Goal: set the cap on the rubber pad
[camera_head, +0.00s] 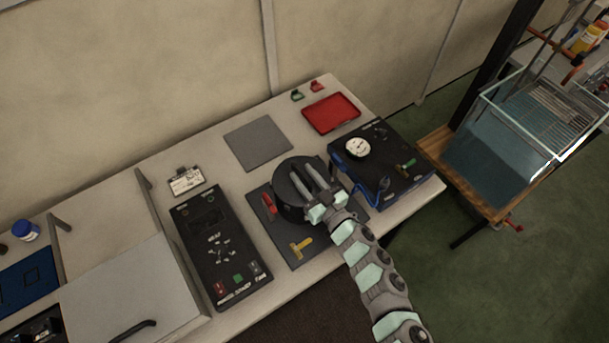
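A dark round cylinder (282,205) stands on a dark square base plate (318,252) in the middle of the bench. Its round black top (284,181) looks like the cap; I cannot make out a seam between them. My gripper (302,168) reaches over this top from the lower right, its two long grey fingers apart. I see nothing clearly held between them, and cannot tell whether they touch the top. A flat grey square (258,143), which looks like the rubber pad, lies bare behind the cylinder.
A red tray (331,113) lies at the back right. A black gauge box (385,160) with a blue hose stands right of the cylinder. A black control box (218,244) stands to the left. A red handle (268,203) and yellow T-shaped piece (300,247) are beside the cylinder.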

